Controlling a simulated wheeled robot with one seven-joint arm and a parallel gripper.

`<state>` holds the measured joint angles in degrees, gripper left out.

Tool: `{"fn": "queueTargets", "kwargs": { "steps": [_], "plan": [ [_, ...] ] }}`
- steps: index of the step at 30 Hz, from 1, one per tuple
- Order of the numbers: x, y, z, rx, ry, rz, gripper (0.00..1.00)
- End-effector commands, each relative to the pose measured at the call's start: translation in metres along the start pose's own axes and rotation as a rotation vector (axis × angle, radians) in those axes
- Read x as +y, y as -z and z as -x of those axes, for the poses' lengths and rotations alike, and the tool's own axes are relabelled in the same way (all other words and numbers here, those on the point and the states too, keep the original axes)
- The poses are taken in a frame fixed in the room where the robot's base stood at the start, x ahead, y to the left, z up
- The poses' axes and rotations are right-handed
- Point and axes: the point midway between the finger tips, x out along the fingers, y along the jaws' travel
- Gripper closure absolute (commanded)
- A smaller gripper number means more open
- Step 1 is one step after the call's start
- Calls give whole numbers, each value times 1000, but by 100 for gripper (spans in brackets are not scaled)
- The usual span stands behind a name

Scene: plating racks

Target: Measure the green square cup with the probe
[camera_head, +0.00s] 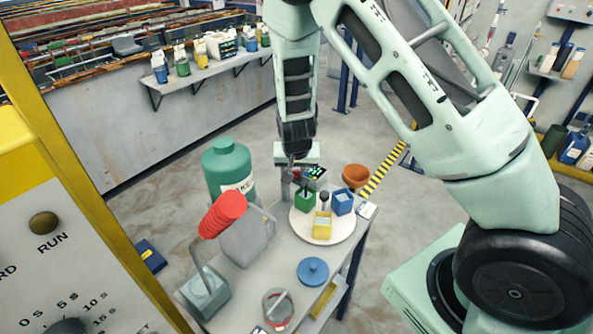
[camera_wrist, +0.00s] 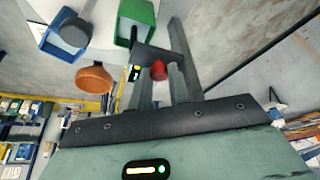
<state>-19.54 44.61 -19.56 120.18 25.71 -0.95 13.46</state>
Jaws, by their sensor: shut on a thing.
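The green square cup (camera_head: 305,202) stands on a round white board on the bench, and its open side shows in the wrist view (camera_wrist: 136,14). My gripper (camera_head: 298,172) is just behind and above this cup. In the wrist view my gripper (camera_wrist: 162,72) is shut on the dark probe (camera_wrist: 152,57), which has a red knob and a small lit display. The probe's lower end reaches toward the green cup in both views. I cannot tell whether its tip is inside or touching the cup.
A yellow square cup (camera_head: 322,226) and a blue square cup (camera_head: 343,201) share the round white board (camera_head: 305,230). An orange bowl (camera_head: 356,176) is at the right.

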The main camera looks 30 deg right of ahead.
Motion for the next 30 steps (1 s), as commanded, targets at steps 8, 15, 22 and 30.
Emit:
{"fn": "queueTargets", "kwargs": {
  "steps": [8,15,22,30],
  "plan": [
    [0,19,45,1,1,1,100],
    [0,20,45,3,2,-1,100],
    [0,20,45,3,2,-1,72],
    [-1,19,49,3,2,1,72]
  ]
}}
